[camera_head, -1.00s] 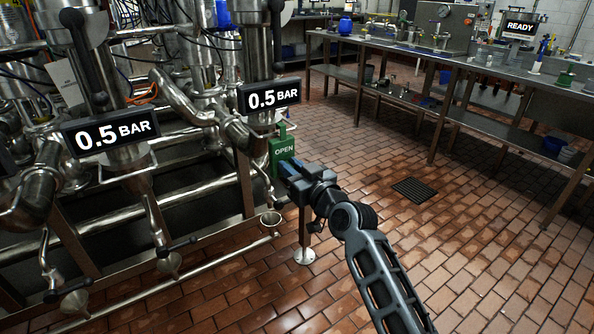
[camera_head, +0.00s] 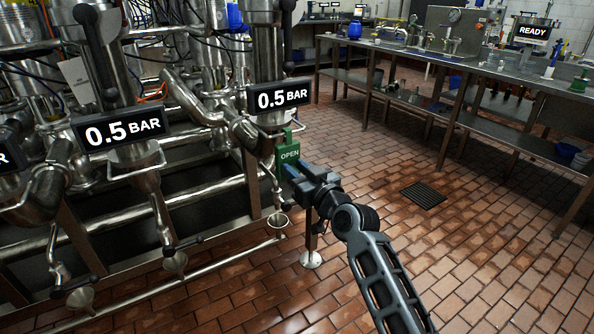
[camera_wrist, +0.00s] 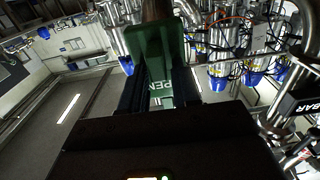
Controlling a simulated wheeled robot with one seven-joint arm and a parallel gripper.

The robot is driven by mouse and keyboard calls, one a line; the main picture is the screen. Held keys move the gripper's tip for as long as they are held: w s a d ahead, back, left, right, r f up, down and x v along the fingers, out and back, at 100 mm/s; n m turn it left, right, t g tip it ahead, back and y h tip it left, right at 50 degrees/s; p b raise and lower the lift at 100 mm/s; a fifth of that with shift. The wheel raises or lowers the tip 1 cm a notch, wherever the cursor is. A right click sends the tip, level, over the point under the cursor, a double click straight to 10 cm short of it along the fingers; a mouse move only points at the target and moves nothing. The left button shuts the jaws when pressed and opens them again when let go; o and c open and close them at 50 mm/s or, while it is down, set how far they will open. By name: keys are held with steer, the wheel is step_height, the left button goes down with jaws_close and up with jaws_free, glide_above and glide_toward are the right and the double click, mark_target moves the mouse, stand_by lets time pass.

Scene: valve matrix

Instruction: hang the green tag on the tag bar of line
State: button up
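The green tag (camera_head: 289,153), marked OPEN, is upright at the tip of my gripper (camera_head: 294,170), just below the right 0.5 BAR sign (camera_head: 279,97). In the wrist view the tag (camera_wrist: 157,45) stands between the two dark fingers of my gripper (camera_wrist: 160,88), which appear closed on its lower part. Its top reaches toward a brownish, dark part at the top edge of that view. I cannot make out a tag bar clearly, or whether the tag touches anything besides my gripper.
Steel pipework with valves and another 0.5 BAR sign (camera_head: 119,130) fills the left. A post with a round foot (camera_head: 311,259) stands below my gripper. A long steel bench (camera_head: 480,78) runs along the right. The tiled floor around the drain grate (camera_head: 423,195) is clear.

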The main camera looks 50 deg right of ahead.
steer(key=o, duration=0.3)
steer(key=b+v, duration=0.1)
steer(key=v, duration=0.6)
steer(key=shift+s+a, duration=0.1)
steer(key=shift+s, duration=0.3)
